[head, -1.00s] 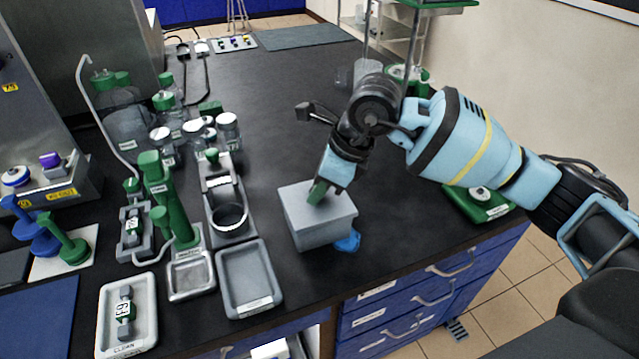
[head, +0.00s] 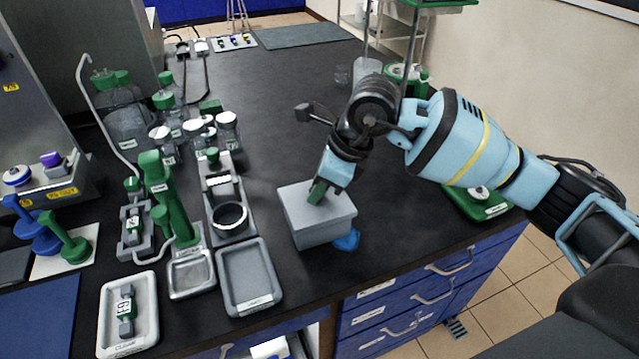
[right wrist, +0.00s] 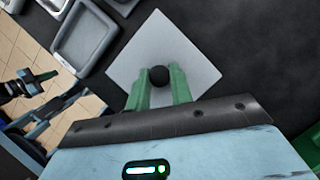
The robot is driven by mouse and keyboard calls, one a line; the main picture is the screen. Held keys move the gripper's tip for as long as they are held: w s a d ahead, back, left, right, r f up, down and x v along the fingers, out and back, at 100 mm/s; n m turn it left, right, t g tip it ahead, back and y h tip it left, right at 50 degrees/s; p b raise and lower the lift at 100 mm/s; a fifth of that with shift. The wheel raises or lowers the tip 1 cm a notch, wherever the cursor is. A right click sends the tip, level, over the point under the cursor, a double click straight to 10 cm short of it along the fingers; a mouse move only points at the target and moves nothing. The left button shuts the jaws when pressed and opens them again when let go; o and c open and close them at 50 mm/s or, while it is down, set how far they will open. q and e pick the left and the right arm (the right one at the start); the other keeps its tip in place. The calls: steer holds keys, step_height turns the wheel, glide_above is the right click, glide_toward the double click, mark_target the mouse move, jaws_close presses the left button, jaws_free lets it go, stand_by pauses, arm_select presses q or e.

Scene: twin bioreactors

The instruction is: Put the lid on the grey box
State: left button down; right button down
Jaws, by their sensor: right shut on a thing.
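The grey box (head: 322,235) stands on the black bench near its front edge. Its flat grey lid (head: 293,198) lies on top and covers the opening; no gap shows between lid and box from here. In the right wrist view the lid (right wrist: 190,65) is a pale square with a round black knob (right wrist: 159,76) in its middle. My right gripper (head: 318,192) is over the lid, and its green fingers are shut on the knob, one on each side. My left gripper is not in the head view.
A blue object (head: 347,240) lies against the box's right side. An empty grey tray (head: 222,276) and a holder with a ring (head: 230,216) stand to the left. Glass bottles (head: 228,132) are behind them. The bench behind the box is clear.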

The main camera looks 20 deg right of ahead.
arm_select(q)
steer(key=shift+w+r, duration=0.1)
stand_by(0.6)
arm_select(e)
steer(key=c, duration=0.7)
jaws_free()
steer(key=shift+r+p, duration=1.65)
steer(key=shift+r, duration=1.4)
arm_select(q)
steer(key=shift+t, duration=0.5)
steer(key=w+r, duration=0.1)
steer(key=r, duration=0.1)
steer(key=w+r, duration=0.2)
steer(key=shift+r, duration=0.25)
arm_select(e)
steer(key=shift+f, duration=0.1)
steer(key=shift+c, duration=0.5)
jaws_close()
